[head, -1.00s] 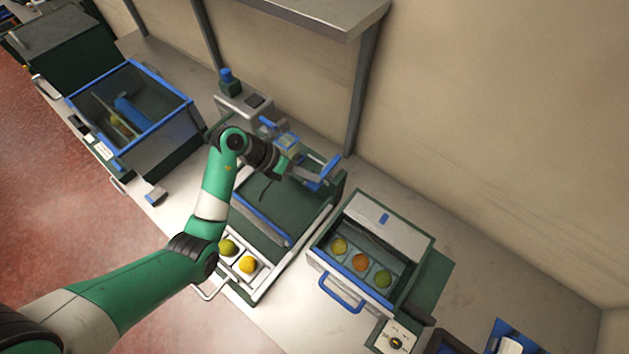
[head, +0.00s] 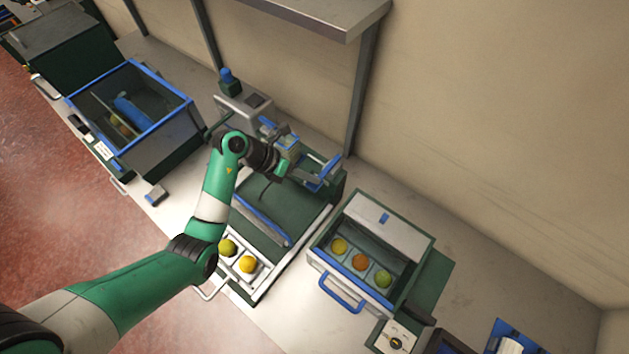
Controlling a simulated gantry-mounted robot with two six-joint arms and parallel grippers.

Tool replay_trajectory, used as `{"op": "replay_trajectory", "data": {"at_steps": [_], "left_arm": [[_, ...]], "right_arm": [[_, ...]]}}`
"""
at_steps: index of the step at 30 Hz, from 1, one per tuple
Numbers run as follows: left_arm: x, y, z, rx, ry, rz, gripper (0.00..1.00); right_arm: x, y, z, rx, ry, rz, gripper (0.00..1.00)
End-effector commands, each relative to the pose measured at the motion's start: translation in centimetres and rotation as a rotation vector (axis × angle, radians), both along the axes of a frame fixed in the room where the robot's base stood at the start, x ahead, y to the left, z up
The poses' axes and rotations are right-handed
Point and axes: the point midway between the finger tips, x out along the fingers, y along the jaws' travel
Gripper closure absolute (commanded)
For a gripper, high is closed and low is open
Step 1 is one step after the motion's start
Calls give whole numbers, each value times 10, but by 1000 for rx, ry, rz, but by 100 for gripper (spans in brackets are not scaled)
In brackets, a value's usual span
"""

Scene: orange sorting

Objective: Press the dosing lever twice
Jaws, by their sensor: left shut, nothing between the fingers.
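My left gripper (head: 281,168) reaches in from the left over the back of the green sorting station (head: 275,205). It is shut and empty, and its tips are small and partly hidden by the wrist. A grey and blue fixture (head: 287,148) stands right behind it, and a blue-edged part (head: 328,170) lies just to its right. I cannot tell for certain which part is the dosing lever, or whether the gripper touches it. A thin dark green bar (head: 217,123) shows left of the wrist. My right gripper is not in view.
A grey box with a blue knob (head: 229,77) stands behind. A blue-rimmed bin (head: 187,101) is at the left. A green fruit (head: 228,247) and a yellow fruit (head: 248,264) sit at the station's front. A post (head: 361,95) rises behind.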

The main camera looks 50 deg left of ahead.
Motion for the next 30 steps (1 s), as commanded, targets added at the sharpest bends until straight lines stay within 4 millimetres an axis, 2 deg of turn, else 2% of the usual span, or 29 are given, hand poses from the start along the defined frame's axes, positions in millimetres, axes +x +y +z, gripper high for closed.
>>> {"op": "replay_trajectory", "data": {"at_steps": [30], "left_arm": [[0,0,-13,-1,0,1,100]], "right_arm": [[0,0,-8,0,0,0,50]]}}
